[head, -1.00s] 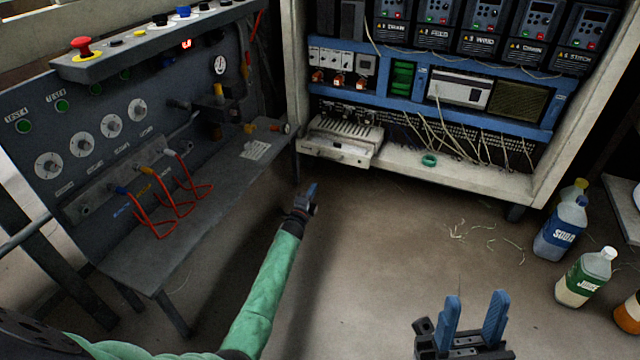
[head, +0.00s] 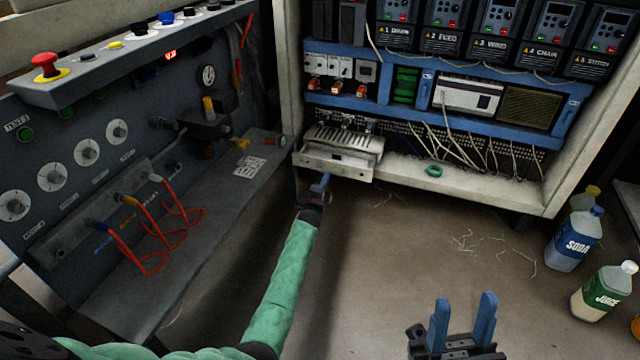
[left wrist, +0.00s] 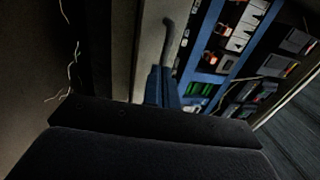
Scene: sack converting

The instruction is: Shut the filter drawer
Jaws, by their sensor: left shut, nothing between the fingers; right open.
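The filter drawer (head: 334,163) is a pale slotted tray with a white front at the lower left of the open cabinet. It sticks out past the cabinet's front edge. My left gripper (head: 322,182) is shut and empty, just below and in front of the drawer front in the head view. Whether it touches the front, I cannot tell. In the left wrist view the blue fingers (left wrist: 160,86) are together, with the cabinet behind them; the drawer is not clear there. My right gripper (head: 464,322) is open and empty over the floor at the bottom.
The cabinet (head: 470,190) holds drives, wiring and a green ring (head: 433,171) on its floor. A grey test bench (head: 200,220) with red leads stands at the left. Bottles of soda (head: 572,240) and juice (head: 604,292) stand at the right. The middle floor is clear apart from scraps.

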